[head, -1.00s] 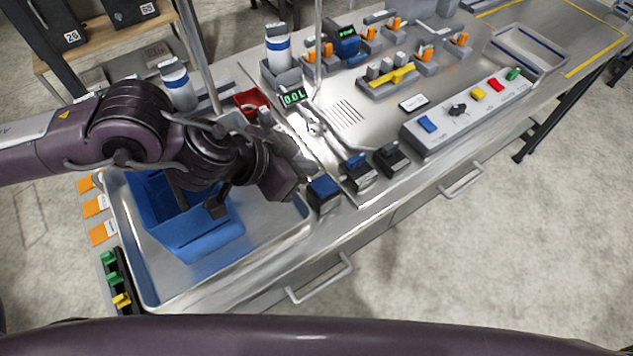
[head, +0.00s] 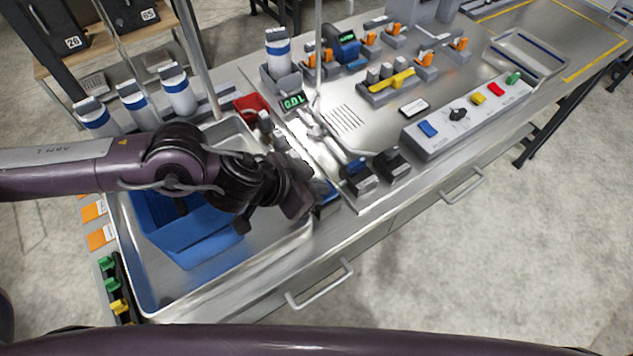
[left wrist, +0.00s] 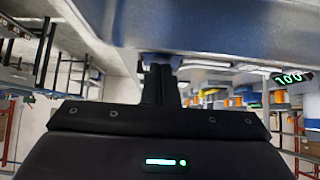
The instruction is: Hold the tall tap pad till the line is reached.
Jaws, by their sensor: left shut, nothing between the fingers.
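My left gripper (head: 308,203) is shut and empty, low over the blue-topped pad (head: 328,196) at the counter's front edge. The gripper hides part of this pad. In the left wrist view the closed fingers (left wrist: 160,75) reach up to a blue surface (left wrist: 220,30); I cannot tell whether they press it. A second blue-topped pad (head: 358,172) and a black pad (head: 392,162) stand to its right. A thin upright pipe (head: 318,50) rises behind. The green display (head: 292,102) seems to begin with 0.0. No fill line is clear. My right gripper is not in view.
A blue container (head: 190,245) stands in the metal basin (head: 270,255) below my left arm. A red container (head: 250,106) and white bottles with blue bands (head: 178,92) stand behind. A panel with coloured buttons (head: 468,115) lies right. Drawer handles (head: 322,285) project at the front.

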